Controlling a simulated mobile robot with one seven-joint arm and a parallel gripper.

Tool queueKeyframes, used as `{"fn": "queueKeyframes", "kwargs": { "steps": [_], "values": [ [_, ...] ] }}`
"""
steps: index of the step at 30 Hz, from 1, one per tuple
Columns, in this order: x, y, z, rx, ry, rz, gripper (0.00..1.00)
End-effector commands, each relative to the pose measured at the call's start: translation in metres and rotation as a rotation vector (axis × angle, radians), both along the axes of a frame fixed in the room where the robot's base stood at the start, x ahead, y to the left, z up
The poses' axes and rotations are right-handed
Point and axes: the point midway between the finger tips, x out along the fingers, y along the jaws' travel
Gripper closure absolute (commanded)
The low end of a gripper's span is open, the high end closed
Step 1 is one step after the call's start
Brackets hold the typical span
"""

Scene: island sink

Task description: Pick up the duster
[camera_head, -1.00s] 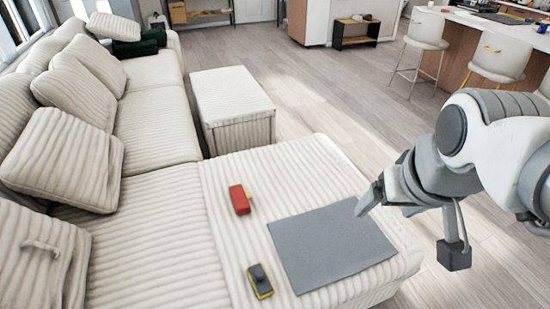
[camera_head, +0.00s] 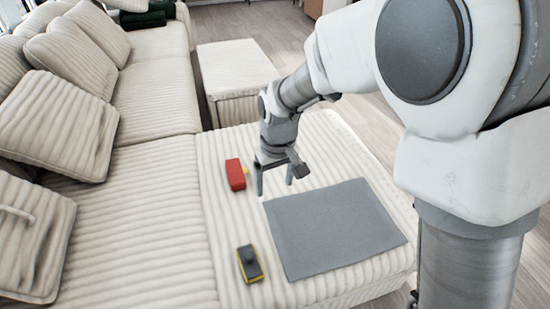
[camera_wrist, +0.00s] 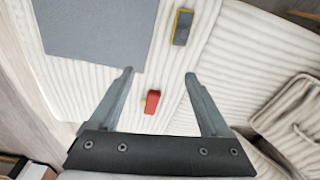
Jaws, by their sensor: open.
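I cannot tell for sure which is the duster. My gripper (camera_head: 275,187) is open and empty, pointing down above the seat, just right of the red block in the head view. In the wrist view the red block (camera_wrist: 152,102) shows between the two fingers (camera_wrist: 160,75), apparently below them and untouched. The dark grey block (camera_wrist: 183,27) shows beyond the fingertips.
A flat grey mat (camera_head: 333,228) lies on the seat right of the blocks. Cushions (camera_head: 58,125) line the sofa's left side. A ribbed ottoman (camera_head: 235,75) stands behind. The seat around both blocks is clear.

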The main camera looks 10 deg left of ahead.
Motion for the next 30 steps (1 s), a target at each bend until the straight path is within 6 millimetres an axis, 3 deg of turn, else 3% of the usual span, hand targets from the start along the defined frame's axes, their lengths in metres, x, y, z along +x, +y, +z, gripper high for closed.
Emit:
{"fn": "queueKeyframes", "kwargs": {
  "steps": [1, 3, 9, 15, 20, 30],
  "values": [
    [-0.002, 0.014, -0.030, -0.013, 0.019, 0.031, 0.19],
    [-0.004, 0.031, -0.058, -0.026, 0.036, 0.068, 0.19],
    [-0.013, 0.068, -0.124, -0.059, 0.073, 0.156, 0.19],
    [-0.020, 0.085, -0.156, -0.074, 0.088, 0.199, 0.19],
    [-0.022, 0.086, -0.178, -0.078, 0.093, 0.205, 0.19],
    [-0.023, 0.085, -0.252, -0.078, 0.093, 0.205, 0.19]
  ]
}}
